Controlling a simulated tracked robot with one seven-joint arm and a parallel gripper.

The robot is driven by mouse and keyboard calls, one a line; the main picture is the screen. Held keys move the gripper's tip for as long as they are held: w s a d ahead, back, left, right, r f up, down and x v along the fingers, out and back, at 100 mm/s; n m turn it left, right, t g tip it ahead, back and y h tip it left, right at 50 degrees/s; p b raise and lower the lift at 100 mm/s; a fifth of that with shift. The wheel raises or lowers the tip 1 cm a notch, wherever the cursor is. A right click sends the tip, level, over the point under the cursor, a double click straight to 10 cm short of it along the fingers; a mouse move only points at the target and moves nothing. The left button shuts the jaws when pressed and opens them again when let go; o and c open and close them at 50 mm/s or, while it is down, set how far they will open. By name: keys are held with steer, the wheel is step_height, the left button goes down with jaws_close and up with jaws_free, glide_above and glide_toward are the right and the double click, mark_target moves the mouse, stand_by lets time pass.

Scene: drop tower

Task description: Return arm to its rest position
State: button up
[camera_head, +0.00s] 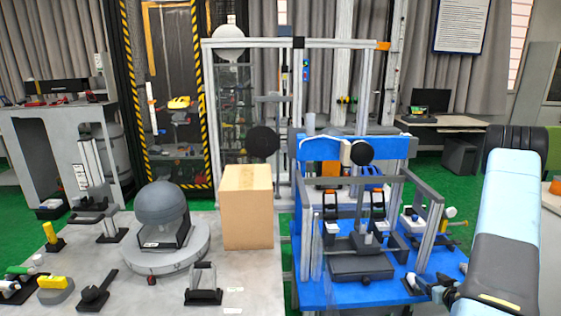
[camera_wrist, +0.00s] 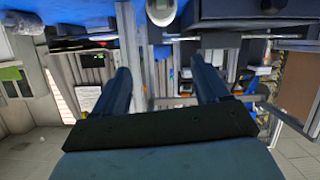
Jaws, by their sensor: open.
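My gripper (camera_wrist: 165,80) shows in the wrist view with its two dark blue fingers spread wide apart. Nothing is held between them; only the room behind shows through the gap. In the head view, my light blue and dark grey arm (camera_head: 512,200) stands at the right edge, beside the blue table (camera_head: 310,291). Its lower part runs out of the picture. A small dark piece near the table's right front corner may be my gripper, but I cannot tell for sure.
A metal frame rig (camera_head: 360,265) stands on the blue table, close left of my arm. A cardboard box (camera_head: 248,207) and a grey domed device (camera_head: 160,205) stand on the grey table (camera_head: 245,285). A desk (camera_head: 445,122) with a monitor stands behind. Green floor shows between.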

steer(key=w+a+r+g+h, duration=0.1)
steer(key=w+a+r+g, duration=0.15)
steer(key=r, duration=0.85)
steer(key=w+a+r+g+h, duration=0.15)
steer(key=a+r, duration=0.25)
steer(key=r, duration=0.8)
steer(key=s+a+r+m+g, duration=0.1)
steer(key=s+a+r, duration=0.5)
steer(key=r, duration=0.5)
steer(key=s+a+r+g+y, duration=0.1)
steer(key=s+a+r, duration=0.4)
steer(key=s+a, duration=0.3)
steer(key=s+a+r+g+y, duration=0.1)
steer(key=s+a+r, duration=0.4)
steer(key=s, duration=1)
steer(key=a+g, duration=0.1)
steer(key=a, duration=0.2)
steer(key=shift+s+a+m, duration=0.2)
steer(key=shift+s+m, duration=0.1)
steer(key=shift+s, duration=0.1)
